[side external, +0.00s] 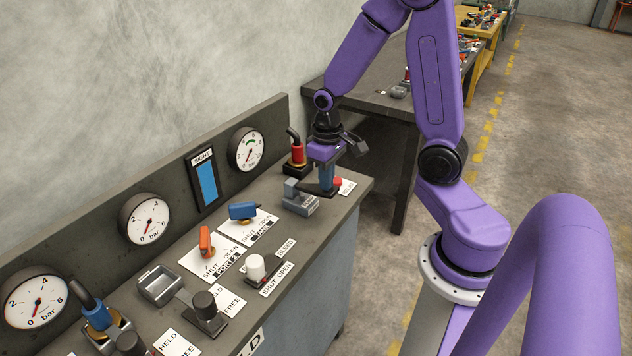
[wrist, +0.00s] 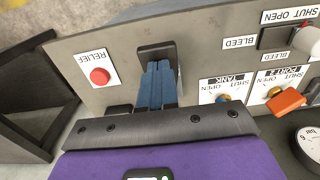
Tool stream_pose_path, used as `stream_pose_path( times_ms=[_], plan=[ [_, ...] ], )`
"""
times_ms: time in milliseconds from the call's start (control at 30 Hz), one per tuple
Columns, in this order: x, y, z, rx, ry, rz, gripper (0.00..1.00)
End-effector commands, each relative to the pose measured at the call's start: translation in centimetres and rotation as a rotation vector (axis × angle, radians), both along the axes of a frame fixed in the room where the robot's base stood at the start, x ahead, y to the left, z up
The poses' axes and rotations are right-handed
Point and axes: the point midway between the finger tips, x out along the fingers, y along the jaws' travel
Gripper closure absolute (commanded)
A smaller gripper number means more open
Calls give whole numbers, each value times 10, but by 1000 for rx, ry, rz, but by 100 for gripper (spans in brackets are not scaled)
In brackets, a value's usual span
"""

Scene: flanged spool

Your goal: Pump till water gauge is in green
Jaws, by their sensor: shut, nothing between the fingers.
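The far round gauge (side external: 246,149) on the back panel has a green arc at its top. Its needle points down, away from the green. The sight window (side external: 206,182) beside it shows blue. My gripper (side external: 327,190) is shut, with blue fingers pointing down close to the bench top, beside a grey block (side external: 300,199). In the wrist view my shut fingers (wrist: 158,88) lie over a dark plate (wrist: 157,50); contact cannot be told. A red cylinder with a black handle (side external: 297,153) stands behind my gripper. The red relief button (wrist: 99,76) is on a white label.
An orange valve (side external: 206,242) and a blue valve (side external: 243,211) stand on SHUT/OPEN labels. A white knob (side external: 256,267) marks the bleed. Nearer are a grey tray (side external: 160,285), a black knob (side external: 205,304) and a blue-based handle (side external: 96,313). Two more gauges (side external: 145,219) line the panel.

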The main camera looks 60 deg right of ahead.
Motion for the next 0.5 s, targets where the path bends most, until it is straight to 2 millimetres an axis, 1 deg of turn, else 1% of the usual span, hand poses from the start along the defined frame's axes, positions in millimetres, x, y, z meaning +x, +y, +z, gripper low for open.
stream_pose_path(
  times_ms=[500],
  plan=[
    [0, 0, -27, 0, 2, 0, 100]
  ],
)
